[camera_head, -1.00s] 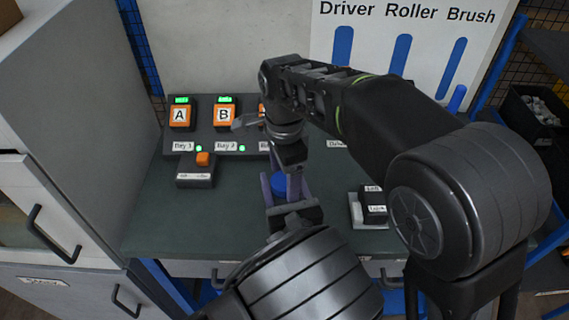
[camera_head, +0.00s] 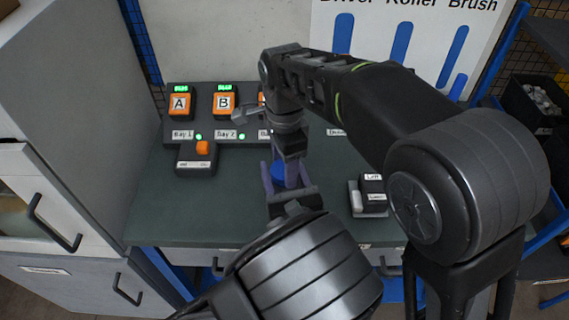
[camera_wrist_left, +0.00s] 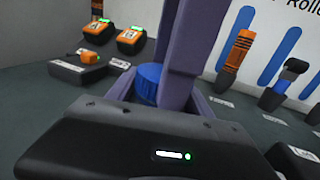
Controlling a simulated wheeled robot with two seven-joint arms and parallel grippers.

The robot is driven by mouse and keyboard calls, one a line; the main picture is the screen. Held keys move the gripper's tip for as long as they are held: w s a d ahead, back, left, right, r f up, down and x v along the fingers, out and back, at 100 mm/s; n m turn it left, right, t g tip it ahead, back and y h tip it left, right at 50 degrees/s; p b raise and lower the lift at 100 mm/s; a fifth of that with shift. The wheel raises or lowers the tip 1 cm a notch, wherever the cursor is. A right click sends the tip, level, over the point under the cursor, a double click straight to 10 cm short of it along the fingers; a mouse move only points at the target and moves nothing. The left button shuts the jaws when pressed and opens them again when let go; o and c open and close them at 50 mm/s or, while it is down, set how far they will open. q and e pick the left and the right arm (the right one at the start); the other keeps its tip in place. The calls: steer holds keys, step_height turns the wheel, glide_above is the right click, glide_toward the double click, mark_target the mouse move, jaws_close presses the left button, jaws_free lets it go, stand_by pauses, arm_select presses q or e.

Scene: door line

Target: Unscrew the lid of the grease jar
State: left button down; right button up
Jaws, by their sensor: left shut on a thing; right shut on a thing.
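A blue part of the jar (camera_head: 277,171) shows between the purple fingers. In the left wrist view a ribbed blue part (camera_wrist_left: 148,83) shows, which looks like the lid. My left gripper (camera_head: 285,180) reaches in from the front, low, and is shut on the jar with a finger on each side. My right gripper (camera_head: 291,158) points straight down from above and is shut on the lid. Its purple fingers also show in the left wrist view (camera_wrist_left: 182,50).
A small box with an orange knob (camera_head: 196,157) is nearer. A dark block (camera_head: 372,190) lies right of the jar. Tools (camera_wrist_left: 238,52) hang or stand at the back right.

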steer(key=shift+c, duration=1.2)
steer(key=n, duration=0.3)
steer(key=shift+n, duration=0.3)
steer(key=o, duration=1.5)
steer(key=shift+r, duration=2.25)
arm_select(q)
steer(key=shift+c, duration=1.6)
jaws_free()
